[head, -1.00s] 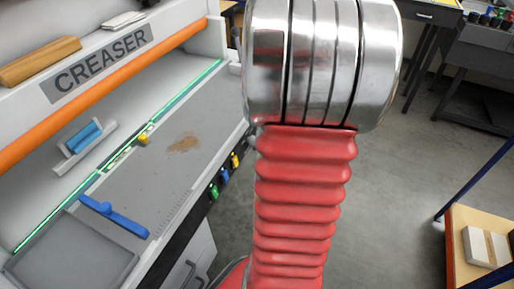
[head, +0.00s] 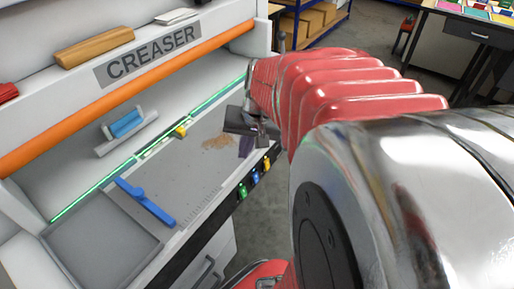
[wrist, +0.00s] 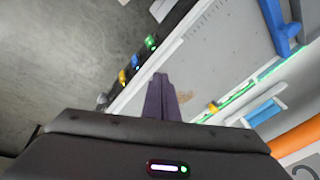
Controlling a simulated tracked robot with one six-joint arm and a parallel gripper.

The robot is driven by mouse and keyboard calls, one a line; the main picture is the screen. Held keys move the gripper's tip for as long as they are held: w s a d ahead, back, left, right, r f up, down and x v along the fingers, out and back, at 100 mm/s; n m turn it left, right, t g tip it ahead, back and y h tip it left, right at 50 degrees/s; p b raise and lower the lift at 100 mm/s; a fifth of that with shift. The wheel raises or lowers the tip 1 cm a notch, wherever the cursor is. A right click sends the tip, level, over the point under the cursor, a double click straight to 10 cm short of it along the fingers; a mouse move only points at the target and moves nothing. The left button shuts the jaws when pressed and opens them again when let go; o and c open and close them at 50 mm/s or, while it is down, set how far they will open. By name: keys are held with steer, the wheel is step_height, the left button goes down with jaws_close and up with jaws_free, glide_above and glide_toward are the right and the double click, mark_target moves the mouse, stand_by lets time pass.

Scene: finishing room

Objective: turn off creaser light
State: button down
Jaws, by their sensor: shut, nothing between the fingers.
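The creaser (head: 205,70) is a white machine with a name label and an orange roller. A green strip (head: 100,185) glows along the back of its grey bed; it also shows in the wrist view (wrist: 238,96). On the front edge are small controls: green (head: 242,190), blue (head: 255,177) and yellow (head: 266,163). The wrist view shows the green (wrist: 151,42), blue (wrist: 135,61) and yellow (wrist: 123,76) ones with small lit spots. My gripper (head: 245,148), with dark purple fingers, is shut and empty over the bed's right end, near the controls. Its fingertips also show in the wrist view (wrist: 160,77).
A brown dust patch (head: 219,142) lies near my gripper. A blue block (head: 125,124) sits in a holder behind. Grey floor (head: 268,215) is open right of the machine.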

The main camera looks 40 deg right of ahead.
steer(key=s+a+r+n, duration=0.2)
steer(key=a+n, duration=0.1)
steer(key=a, duration=0.3)
steer(key=s+a+r+n+t, duration=0.1)
steer(key=s+a+r+n, duration=0.1)
steer(key=a, duration=0.3)
steer(key=s+a+r+n+t, duration=0.1)
steer(key=s+a+r+n, duration=0.1)
steer(key=a, duration=0.4)
steer(key=shift+s+a+n, duration=0.25)
steer(key=shift+a+n, duration=0.1)
steer(key=shift+n, duration=0.55)
